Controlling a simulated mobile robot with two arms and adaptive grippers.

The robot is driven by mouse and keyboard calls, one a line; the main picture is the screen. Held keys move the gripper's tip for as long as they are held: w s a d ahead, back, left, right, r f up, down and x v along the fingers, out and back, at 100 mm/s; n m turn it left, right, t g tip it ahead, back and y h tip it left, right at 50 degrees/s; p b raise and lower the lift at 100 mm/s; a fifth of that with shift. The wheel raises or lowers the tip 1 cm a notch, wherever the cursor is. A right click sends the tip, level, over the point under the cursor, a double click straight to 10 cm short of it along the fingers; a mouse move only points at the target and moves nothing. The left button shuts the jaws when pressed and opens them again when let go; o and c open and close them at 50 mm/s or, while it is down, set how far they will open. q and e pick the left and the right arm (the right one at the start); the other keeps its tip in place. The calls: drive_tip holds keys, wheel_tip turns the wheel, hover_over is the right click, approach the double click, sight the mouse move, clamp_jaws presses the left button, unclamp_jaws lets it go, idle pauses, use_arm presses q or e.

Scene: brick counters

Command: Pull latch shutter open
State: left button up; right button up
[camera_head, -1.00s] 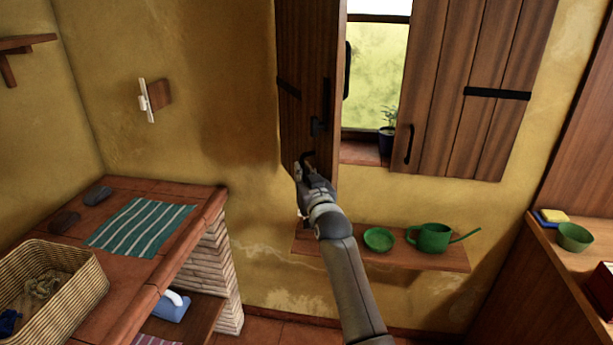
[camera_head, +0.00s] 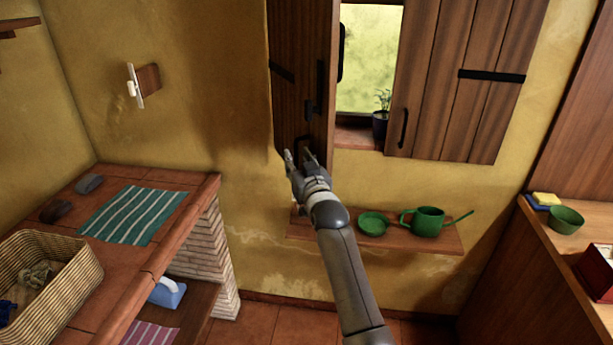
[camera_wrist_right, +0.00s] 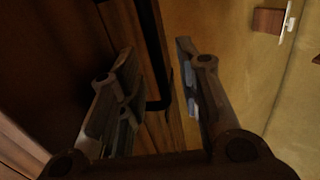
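The left wooden shutter (camera_head: 290,60) stands out from the wall at an angle, with a dark latch (camera_head: 313,108) on its face. The right shutter (camera_head: 455,85) is swung out to the right side of the window and has a dark handle (camera_head: 403,128). My right gripper (camera_head: 300,156) is at the lower end of the left shutter. In the right wrist view its fingers (camera_wrist_right: 155,55) are spread, with a dark handle (camera_wrist_right: 155,60) showing between them and the shutter's wood behind. Whether they touch it cannot be told. My left gripper is out of view.
A wall shelf (camera_head: 400,236) under the window holds a green watering can (camera_head: 427,221) and a green dish (camera_head: 373,223). A potted plant (camera_head: 381,122) stands on the sill. A brick counter (camera_head: 190,178) with a striped cloth (camera_head: 135,214) and basket (camera_head: 60,285) is at left.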

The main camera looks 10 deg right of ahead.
drive_tip(key=s, duration=1)
drive_tip(key=shift+s+d, duration=0.15)
drive_tip(key=shift+d, duration=0.15)
drive_tip(key=shift+r, duration=0.1)
